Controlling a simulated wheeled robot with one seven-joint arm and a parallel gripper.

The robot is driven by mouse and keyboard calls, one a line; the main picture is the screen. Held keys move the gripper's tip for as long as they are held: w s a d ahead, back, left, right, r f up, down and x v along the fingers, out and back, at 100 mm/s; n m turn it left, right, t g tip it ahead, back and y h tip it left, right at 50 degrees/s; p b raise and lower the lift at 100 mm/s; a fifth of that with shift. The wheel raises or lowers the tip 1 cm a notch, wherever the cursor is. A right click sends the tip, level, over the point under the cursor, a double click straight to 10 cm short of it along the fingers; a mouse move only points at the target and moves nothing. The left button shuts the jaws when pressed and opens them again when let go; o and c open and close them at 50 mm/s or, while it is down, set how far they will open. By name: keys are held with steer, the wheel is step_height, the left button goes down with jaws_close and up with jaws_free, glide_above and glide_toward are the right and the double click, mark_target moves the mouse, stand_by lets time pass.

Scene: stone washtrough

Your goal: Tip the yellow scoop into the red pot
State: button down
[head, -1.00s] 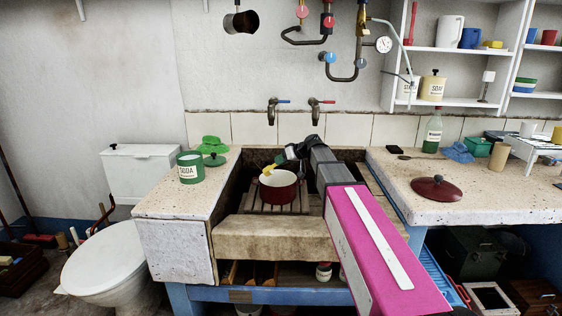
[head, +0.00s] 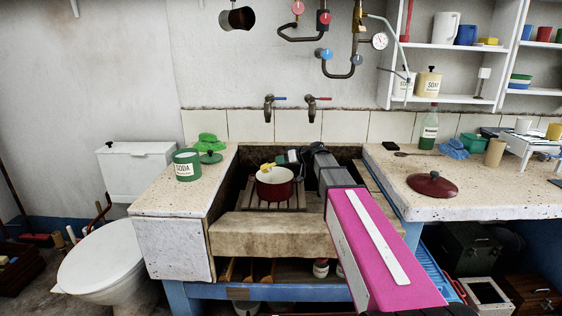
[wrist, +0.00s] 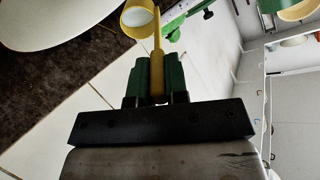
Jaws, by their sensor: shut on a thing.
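The red pot (head: 274,191), pale inside, stands on wooden slats in the stone trough. My gripper (head: 281,160) is at the back of the pot, with its green fingers shut on the handle of the yellow scoop (head: 267,166). The scoop's head is over the pot's back rim in the head view; I cannot tell whether it touches. In the wrist view, my gripper (wrist: 156,75) grips the yellow handle, and the scoop's round cup (wrist: 138,17) shows a pale inside. Whether anything is in the scoop or pot is too small to tell.
A red lid (head: 432,185) lies on the right counter. Two taps (head: 290,107) are on the wall behind the trough. The trough walls surround the pot.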

stand_by(0.4)
steer(key=shift+s+d+f+t+y, duration=0.2)
steer(key=shift+d+f+t+y, duration=0.3)
steer(key=shift+y, duration=0.5)
steer(key=shift+s+d+f+t+y, duration=0.15)
steer(key=shift+d+f+t+y, duration=0.15)
steer(key=shift+d+f+y, duration=0.35)
steer(key=shift+a+y, duration=0.15)
steer(key=shift+y, duration=0.1)
steer(key=shift+f, duration=0.1)
steer(key=shift+s+d+f+t+y, duration=0.1)
steer(key=shift+d+f+t+y, duration=0.2)
steer(key=shift+f+y, duration=0.3)
steer(key=shift+r, duration=0.1)
